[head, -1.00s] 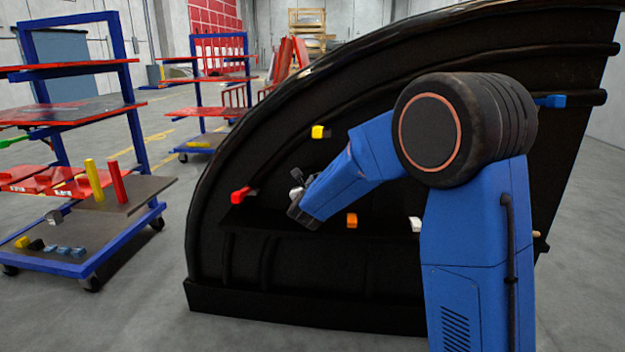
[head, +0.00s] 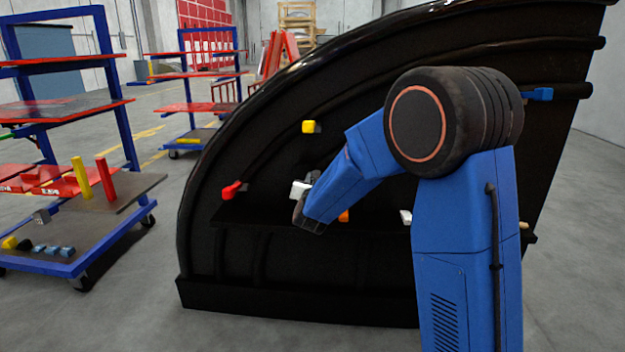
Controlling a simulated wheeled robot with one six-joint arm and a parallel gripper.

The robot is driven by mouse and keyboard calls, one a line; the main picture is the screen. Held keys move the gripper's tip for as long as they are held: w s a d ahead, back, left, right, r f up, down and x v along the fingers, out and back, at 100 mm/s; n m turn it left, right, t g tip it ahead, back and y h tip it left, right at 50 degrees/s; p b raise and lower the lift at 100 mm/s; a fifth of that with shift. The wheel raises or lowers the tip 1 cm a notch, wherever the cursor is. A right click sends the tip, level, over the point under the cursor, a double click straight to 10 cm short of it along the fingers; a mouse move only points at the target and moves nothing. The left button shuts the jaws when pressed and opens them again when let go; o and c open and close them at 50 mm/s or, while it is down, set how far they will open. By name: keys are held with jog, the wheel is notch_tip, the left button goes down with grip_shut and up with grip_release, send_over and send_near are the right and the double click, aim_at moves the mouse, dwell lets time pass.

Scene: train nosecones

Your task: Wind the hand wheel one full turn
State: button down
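No hand wheel can be made out in the head view. My gripper (head: 302,208) is at the end of the blue arm, in front of the left part of a large black curved nosecone (head: 240,262). Its fingers are small, dark and seen from behind, so I cannot tell whether they are open or shut.
Red (head: 232,190), yellow (head: 310,127), orange (head: 344,216), white (head: 406,217) and blue (head: 539,94) pieces sit on the nosecone. A blue cart (head: 75,262) with loose blocks stands left, with clear floor between.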

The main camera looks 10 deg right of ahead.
dwell(0.4)
jog(key=c, duration=1.7)
grip_release()
jog(key=shift+o, duration=0.2)
jog(key=shift+s, duration=0.1)
jog(key=v, duration=1.7)
jog(key=shift+s+a, duration=0.1)
